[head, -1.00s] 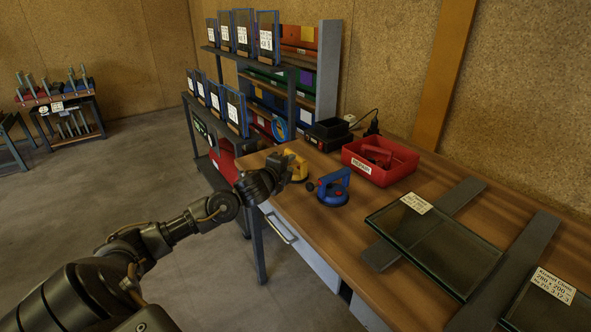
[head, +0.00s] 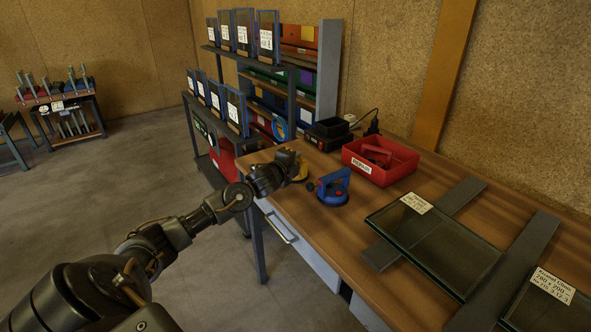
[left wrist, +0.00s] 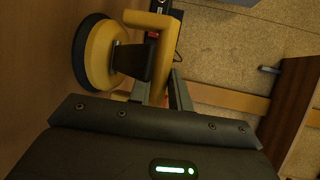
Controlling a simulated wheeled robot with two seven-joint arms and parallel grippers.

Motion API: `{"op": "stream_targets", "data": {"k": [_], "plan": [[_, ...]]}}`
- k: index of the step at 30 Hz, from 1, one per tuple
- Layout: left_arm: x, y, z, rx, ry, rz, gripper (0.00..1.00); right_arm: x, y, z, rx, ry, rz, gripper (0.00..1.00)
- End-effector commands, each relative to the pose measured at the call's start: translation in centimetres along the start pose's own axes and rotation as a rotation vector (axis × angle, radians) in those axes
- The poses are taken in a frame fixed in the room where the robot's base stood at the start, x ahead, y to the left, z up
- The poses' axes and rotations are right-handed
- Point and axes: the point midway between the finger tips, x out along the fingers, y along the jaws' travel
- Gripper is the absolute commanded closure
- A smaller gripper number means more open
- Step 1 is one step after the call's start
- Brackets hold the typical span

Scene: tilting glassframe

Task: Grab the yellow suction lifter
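The yellow suction lifter (head: 299,178) stands on the wooden bench near its left edge, mostly hidden behind my left gripper (head: 296,168) in the head view. In the left wrist view the yellow lifter (left wrist: 101,54) shows its round dark-rimmed cup at left and its handle at the top centre. My left gripper (left wrist: 160,92) has its fingers apart, with part of the yellow handle between them. A narrow gap seems to show beside the handle on the right finger's side. My right gripper is not in view.
A blue suction lifter (head: 333,188) stands close to the right of the left gripper. A red bin (head: 380,160) and a black box (head: 328,133) sit behind. Glass panes (head: 435,243) lie on grey strips (head: 463,196) at right. A rack (head: 241,65) stands at the far left end.

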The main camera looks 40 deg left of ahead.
Motion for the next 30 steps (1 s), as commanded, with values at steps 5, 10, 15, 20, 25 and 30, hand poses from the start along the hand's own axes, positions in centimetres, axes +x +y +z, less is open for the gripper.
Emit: {"op": "stream_targets", "data": {"k": [5, 10, 15, 20, 25, 30], "plan": [[0.0, -0.1, 0.0, -0.001, 0.000, -0.003, 1.00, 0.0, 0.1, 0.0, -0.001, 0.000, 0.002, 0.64], [0.0, -0.2, 0.1, -0.001, 0.000, -0.003, 1.00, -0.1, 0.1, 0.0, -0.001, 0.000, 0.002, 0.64], [-0.2, -1.4, 0.2, 0.000, 0.000, -0.004, 1.00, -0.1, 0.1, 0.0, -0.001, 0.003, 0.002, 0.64], [-0.8, -3.7, 0.4, 0.001, 0.000, -0.006, 1.00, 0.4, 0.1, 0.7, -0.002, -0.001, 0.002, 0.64], [-4.7, -6.9, 0.8, 0.006, 0.001, -0.007, 1.00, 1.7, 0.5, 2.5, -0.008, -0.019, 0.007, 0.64], [-9.1, -8.8, 1.0, 0.008, 0.002, -0.001, 1.00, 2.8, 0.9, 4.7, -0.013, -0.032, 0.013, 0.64]]}}
